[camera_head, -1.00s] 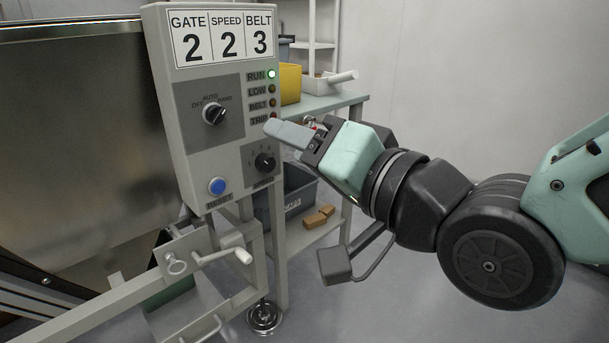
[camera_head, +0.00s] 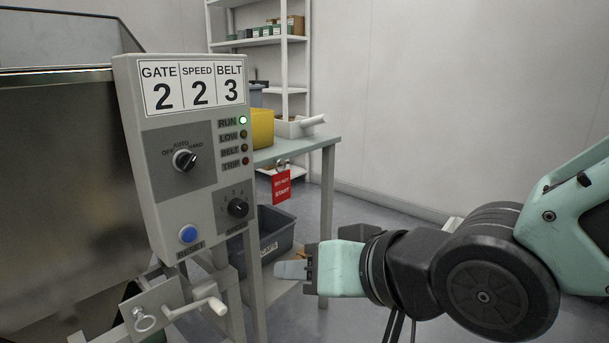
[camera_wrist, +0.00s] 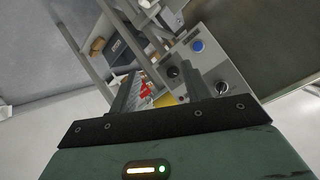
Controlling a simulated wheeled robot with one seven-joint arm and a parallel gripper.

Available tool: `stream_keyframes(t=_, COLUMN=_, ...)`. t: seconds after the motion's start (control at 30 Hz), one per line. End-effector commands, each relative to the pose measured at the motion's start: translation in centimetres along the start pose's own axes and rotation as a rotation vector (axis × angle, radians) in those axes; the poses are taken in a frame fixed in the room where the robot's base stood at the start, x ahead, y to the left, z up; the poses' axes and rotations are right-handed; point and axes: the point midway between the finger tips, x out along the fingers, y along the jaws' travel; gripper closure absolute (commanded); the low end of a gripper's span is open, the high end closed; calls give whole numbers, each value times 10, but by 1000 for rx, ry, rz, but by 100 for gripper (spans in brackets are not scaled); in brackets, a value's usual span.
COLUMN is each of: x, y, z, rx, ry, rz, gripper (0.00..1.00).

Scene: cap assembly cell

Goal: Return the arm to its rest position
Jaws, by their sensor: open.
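My gripper (camera_head: 292,270) is at the lower middle of the head view, pointing left, in front of the bench's lower part. It is apart from the control panel (camera_head: 205,215) and to its right. In the wrist view my gripper (camera_wrist: 160,92) shows two fingers spread apart with nothing held between them. The panel carries a selector knob (camera_head: 185,160), a lower dial (camera_head: 237,208), a blue reset button (camera_head: 188,234) and a lit green RUN lamp (camera_head: 243,120). The sign above reads gate 2, speed 2, belt 3.
A red tag (camera_head: 281,187) hangs at the edge of the green bench (camera_head: 318,141). A dark bin (camera_head: 268,240) stands on the lower shelf behind my gripper. A crank handle (camera_head: 205,307) juts out below the panel.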

Motion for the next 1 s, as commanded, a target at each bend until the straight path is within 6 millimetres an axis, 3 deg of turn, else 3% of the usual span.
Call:
stream_keyframes(t=0.23, x=-37, y=59, z=74, rx=-203, ry=-459, rz=224, gripper=52)
stream_keyframes(t=0.57, x=-113, y=93, z=132, rx=-345, ry=-954, rz=291, gripper=52)
stream_keyframes(t=1.0, x=-173, y=42, z=45, rx=-344, ry=-949, rz=291, gripper=52)
